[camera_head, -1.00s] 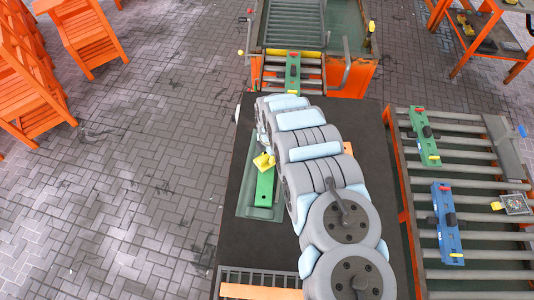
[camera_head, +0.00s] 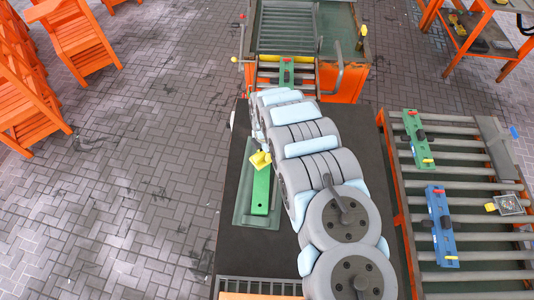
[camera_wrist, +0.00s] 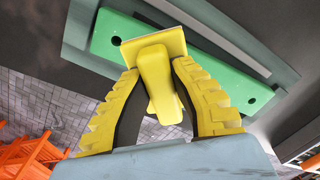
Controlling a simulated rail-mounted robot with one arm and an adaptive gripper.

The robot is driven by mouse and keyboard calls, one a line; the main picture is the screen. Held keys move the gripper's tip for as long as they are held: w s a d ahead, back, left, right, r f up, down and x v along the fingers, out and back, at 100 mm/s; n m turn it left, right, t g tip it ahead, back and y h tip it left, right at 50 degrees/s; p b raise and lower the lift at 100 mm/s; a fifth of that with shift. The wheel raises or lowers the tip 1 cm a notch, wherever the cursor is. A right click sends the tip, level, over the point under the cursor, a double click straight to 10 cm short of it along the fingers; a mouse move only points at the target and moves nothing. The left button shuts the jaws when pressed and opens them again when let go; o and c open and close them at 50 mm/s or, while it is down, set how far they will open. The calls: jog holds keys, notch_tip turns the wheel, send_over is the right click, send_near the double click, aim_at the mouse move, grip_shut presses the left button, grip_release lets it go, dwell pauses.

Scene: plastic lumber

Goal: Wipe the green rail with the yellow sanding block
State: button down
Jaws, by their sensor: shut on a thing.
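The green rail (camera_head: 261,192) is a long narrow bar lying on a grey-green base plate (camera_head: 240,208) on the dark table, left of my arm. In the wrist view the rail (camera_wrist: 225,84) runs from upper left to lower right, with a dark hole near each end. My gripper (camera_wrist: 152,70) has yellow ridged fingers and is shut on the yellow sanding block (camera_wrist: 156,88). The block (camera_head: 260,160) is at the far end of the rail in the head view. Its flat plate overlaps the rail in the wrist view; I cannot tell whether they touch.
A roller conveyor (camera_head: 475,257) on the right carries a green fixture (camera_head: 416,138) and a blue fixture (camera_head: 440,226). An orange-framed machine (camera_head: 345,82) stands beyond the table. Orange chairs (camera_head: 75,42) stand at the far left. The paved floor left of the table is clear.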

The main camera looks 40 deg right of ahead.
jog(key=shift+r+p, duration=1.55)
jog(key=shift+r, duration=0.7)
jog(key=shift+f, duration=0.1)
